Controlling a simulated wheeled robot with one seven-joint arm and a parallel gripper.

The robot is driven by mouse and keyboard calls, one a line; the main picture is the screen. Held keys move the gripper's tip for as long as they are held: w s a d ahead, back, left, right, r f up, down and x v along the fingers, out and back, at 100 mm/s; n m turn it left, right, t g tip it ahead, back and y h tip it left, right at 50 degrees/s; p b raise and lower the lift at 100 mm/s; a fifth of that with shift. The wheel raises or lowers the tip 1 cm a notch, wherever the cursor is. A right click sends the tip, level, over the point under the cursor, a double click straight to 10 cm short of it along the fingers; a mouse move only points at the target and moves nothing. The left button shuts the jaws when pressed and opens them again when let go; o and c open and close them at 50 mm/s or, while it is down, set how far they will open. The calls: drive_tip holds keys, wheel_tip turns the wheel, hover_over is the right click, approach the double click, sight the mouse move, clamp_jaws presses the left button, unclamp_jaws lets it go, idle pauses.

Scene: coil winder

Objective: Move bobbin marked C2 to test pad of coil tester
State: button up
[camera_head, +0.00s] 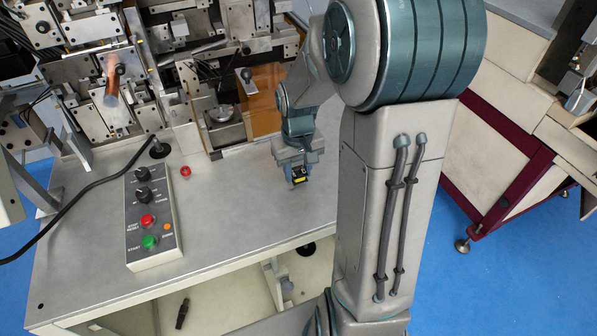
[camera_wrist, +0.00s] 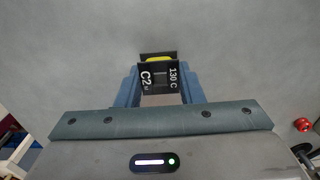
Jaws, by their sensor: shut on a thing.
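The bobbin marked C2 (camera_wrist: 158,77) is black with a yellow band at its far side. White text on it reads "C2" and "130 C" in the wrist view. My gripper (camera_wrist: 165,85) is shut on it, with a blue-grey finger at each side. In the head view the bobbin (camera_head: 299,177) hangs from my gripper (camera_head: 297,166) above the right part of the grey bench top. I cannot tell how high above the bench it is. I cannot make out which part is the coil tester's test pad.
A control box (camera_head: 150,215) with knobs and red and green buttons stands on the bench (camera_head: 235,210) at left. A winding machine with a copper-coloured spool (camera_head: 112,85) fills the back left. A round metal piece (camera_head: 222,114) stands near an orange-brown panel (camera_head: 262,98). The bench front is clear.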

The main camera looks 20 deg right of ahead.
drive_tip(key=shift+f, duration=0.8)
drive_tip(key=shift+f, duration=0.2)
drive_tip(key=o, duration=1)
drive_tip(key=shift+r, duration=0.1)
